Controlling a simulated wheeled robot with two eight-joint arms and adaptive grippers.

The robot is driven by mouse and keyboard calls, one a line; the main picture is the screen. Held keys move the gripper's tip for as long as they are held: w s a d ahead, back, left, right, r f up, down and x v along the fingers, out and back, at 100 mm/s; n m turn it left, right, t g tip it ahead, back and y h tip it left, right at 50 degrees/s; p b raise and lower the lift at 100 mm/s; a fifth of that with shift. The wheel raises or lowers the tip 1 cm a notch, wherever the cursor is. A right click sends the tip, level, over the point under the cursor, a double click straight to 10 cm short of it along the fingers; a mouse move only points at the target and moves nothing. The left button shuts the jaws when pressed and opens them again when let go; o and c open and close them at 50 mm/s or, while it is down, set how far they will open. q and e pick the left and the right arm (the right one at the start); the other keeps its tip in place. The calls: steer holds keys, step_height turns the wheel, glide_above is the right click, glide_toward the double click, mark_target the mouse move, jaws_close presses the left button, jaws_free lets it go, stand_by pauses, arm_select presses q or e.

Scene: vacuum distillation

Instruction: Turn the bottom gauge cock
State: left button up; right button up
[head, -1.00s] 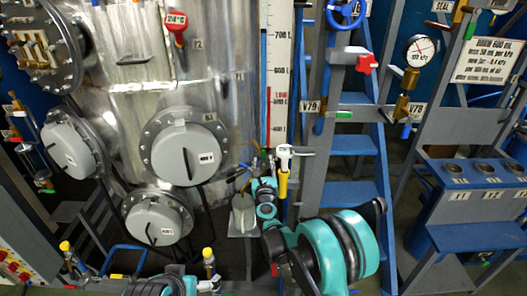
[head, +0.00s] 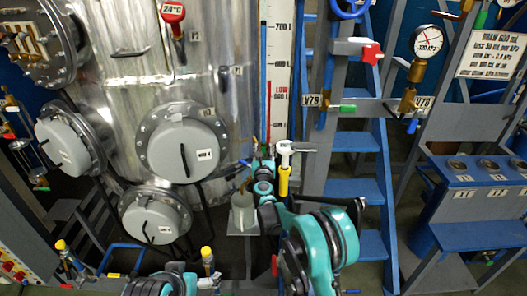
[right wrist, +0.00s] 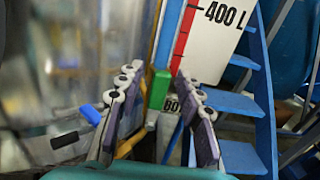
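The level gauge's white scale board (head: 278,60) stands right of the steel tank, with a narrow coloured strip along its left side. In the right wrist view the scale (right wrist: 225,30) shows "400 L", and a green block (right wrist: 158,88) sits at the strip's foot. I cannot tell whether this block is the bottom cock's handle. My right gripper (right wrist: 159,74) is open, with the green block seen between its fingers; contact is not clear. In the head view my right gripper (head: 262,165) is small and partly hidden at the gauge's lower end. My left gripper is out of view.
A yellow-bodied valve with a white top (head: 284,170) stands close right of my right gripper. A blue handle (right wrist: 90,115) and a black handle (right wrist: 68,139) lie left of the fingers. Blue steps (head: 352,192) are at right, tank hatches (head: 182,150) at left.

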jaws_close()
steer(key=shift+a, duration=0.15)
steer(key=shift+a+f+n+b, duration=0.15)
steer(key=shift+a+n, duration=0.35)
steer(key=shift+n, duration=0.65)
steer(key=shift+a+f+n+b, duration=0.2)
steer(key=shift+a+n, duration=0.35)
steer(key=shift+n, duration=0.65)
steer(key=shift+a+f+n+b, duration=0.15)
steer(key=shift+a+n, duration=0.35)
steer(key=shift+n, duration=0.65)
